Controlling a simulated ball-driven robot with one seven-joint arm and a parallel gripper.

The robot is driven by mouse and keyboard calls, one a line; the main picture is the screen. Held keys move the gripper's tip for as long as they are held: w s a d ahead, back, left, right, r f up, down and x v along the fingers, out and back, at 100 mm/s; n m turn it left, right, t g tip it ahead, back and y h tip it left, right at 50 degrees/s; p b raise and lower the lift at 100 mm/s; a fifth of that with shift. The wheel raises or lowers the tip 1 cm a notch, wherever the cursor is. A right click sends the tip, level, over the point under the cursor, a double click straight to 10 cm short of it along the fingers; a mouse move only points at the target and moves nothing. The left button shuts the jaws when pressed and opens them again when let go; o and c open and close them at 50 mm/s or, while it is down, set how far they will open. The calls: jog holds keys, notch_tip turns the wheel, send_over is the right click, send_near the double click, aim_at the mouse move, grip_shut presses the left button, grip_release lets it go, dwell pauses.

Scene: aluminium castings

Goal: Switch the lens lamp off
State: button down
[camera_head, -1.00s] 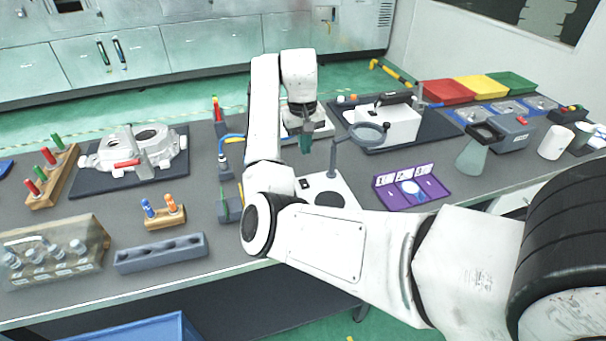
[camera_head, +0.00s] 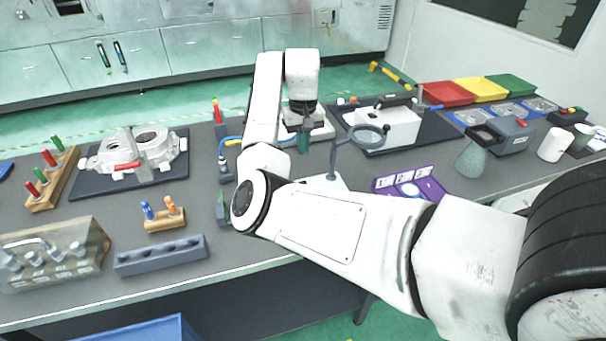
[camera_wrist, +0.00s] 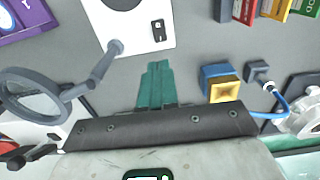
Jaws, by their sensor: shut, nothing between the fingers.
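The lens lamp has a dark grey ring lens (camera_head: 368,137) on a grey stem (camera_head: 333,160) in the head view. Its white base (camera_head: 330,181) is mostly hidden behind my arm. In the wrist view the ring lens (camera_wrist: 35,95) is at the left and the white base (camera_wrist: 130,32) at the top. A small black switch (camera_wrist: 158,30) sits on the base near a dark round patch. My gripper (camera_wrist: 157,68) is shut and empty, its teal fingertips apart from the base and below the switch in the picture. In the head view my gripper (camera_head: 304,143) is left of the ring lens. Whether the lamp is lit I cannot tell.
A purple card tray (camera_head: 430,190) lies right of the lamp. A blue and yellow block (camera_wrist: 221,82) stands right of my fingers in the wrist view. A dark mat (camera_head: 440,130) with a white machine is behind the lamp. Grey tabletop is bare around my fingertips.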

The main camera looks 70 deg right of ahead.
notch_tip(320, 180, down, 11)
jog(key=shift+f+p, duration=0.1)
jog(key=shift+p, duration=0.65)
jog(key=shift+f, duration=0.2)
jog(key=shift+s+a+p, duration=0.2)
jog(key=shift+s+p, duration=0.05)
jog(key=shift+p, duration=0.3)
jog(key=shift+s+a+p, duration=0.3)
jog(key=shift+a+p, duration=0.05)
jog(key=shift+p, duration=0.3)
jog(key=shift+r, duration=0.1)
